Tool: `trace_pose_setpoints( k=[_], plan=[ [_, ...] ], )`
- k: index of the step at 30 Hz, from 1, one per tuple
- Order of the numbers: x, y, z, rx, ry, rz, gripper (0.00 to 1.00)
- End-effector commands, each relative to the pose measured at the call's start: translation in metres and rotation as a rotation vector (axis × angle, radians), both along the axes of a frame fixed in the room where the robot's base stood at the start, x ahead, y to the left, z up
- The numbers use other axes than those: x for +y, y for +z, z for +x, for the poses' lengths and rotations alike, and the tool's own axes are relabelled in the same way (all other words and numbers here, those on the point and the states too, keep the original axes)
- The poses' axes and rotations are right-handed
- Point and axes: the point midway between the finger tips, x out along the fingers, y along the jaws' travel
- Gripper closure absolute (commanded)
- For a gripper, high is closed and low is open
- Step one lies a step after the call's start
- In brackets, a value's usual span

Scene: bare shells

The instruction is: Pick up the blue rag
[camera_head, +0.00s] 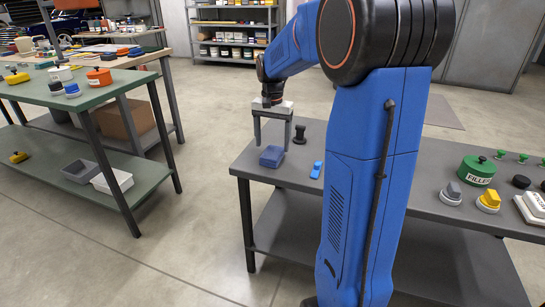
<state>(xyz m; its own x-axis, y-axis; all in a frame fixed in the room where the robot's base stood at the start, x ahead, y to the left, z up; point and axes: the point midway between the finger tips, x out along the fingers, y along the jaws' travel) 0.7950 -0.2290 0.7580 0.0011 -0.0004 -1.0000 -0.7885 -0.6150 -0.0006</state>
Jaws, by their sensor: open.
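A blue folded cloth, the rag (271,157), lies near the left end of the grey table (262,172). My gripper (272,147) points down over it, open, with one finger to each side in the picture. The fingertips look level with or just above the rag's top; I cannot tell whether they reach down beside it. Nothing is held between the fingers.
A dark knobbed piece (300,134) stands close right of the gripper, and a small blue object (316,170) lies nearby. A green FILLER tin (477,170) and several knobbed items stand farther right. A green-topped bench (110,91) is at left across open floor.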

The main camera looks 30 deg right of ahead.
Motion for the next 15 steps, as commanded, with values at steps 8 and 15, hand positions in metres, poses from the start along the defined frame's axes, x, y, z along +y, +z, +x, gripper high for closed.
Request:
trace_pose_setpoints(
  k=[8, 15],
  plan=[
    [0.001, -0.035, -0.003, 0.003, 0.000, 0.001, 0.27],
    [0.001, -0.040, -0.002, 0.000, 0.000, 0.000, 0.27]
  ],
)
